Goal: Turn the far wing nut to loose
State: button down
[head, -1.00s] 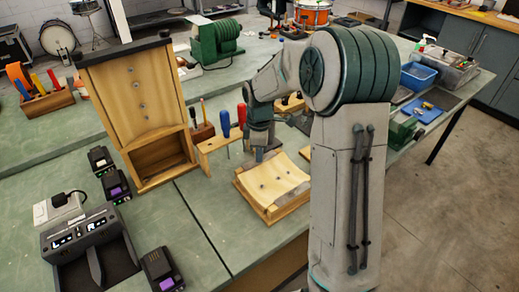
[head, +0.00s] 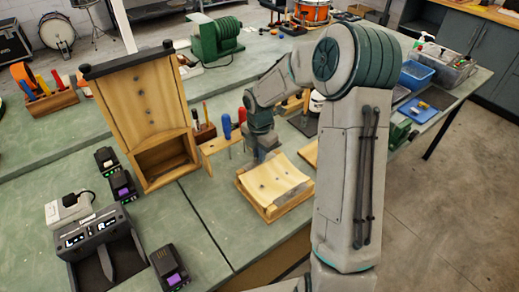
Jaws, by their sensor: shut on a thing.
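A curved pale wooden shell piece (head: 276,180) lies hollow side up in a wooden cradle (head: 283,209) near the front edge of the bench. My gripper (head: 266,156) is low at the far edge of the cradle, pointing down. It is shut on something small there. The far wing nut cannot be made out; it is hidden at my fingertips, and so is its angle. A few small dark spots show on the shell piece.
A tall wooden stand (head: 150,105) is on the left. A charger (head: 100,243) and batteries (head: 168,268) lie front left. Blue bins (head: 417,76) are at right. Bare green bench lies left of the cradle.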

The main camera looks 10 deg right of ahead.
jog(key=shift+w+r+n+p, duration=0.2)
jog(key=shift+n+p, duration=0.1)
jog(key=shift+n, duration=0.4)
jog(key=shift+a, duration=0.1)
jog(key=c, duration=1.5)
grip_release()
jog(key=shift+s+f, duration=0.1)
jog(key=shift+s, duration=0.05)
jog(key=shift+o, duration=0.2)
notch_tip(320, 180, up, 14)
jog(key=shift+b, duration=0.4)
jog(key=shift+f, duration=0.1)
